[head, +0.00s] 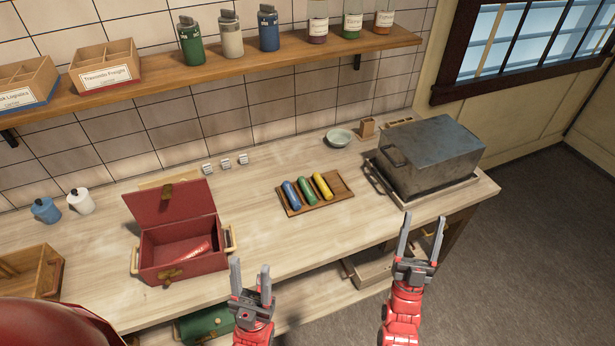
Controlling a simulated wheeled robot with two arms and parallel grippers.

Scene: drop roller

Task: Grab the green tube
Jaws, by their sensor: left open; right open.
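The green tube (308,190) lies between a blue tube (291,194) and a yellow tube (323,186) on a small brown wooden tray (341,186) on the workbench. My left gripper (251,272) is open and empty, in front of the bench, below and left of the tray in the picture. My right gripper (422,236) is open and empty, below and right of the tray, near the bench's front edge. Neither gripper touches a tube.
An open red box (177,250) with a red item inside stands left of the tray. A grey metal box (432,157) stands on the right and a small bowl (340,138) behind. A shelf (170,80) holds bottles and cartons above. The bench (290,250) is clear before the tray.

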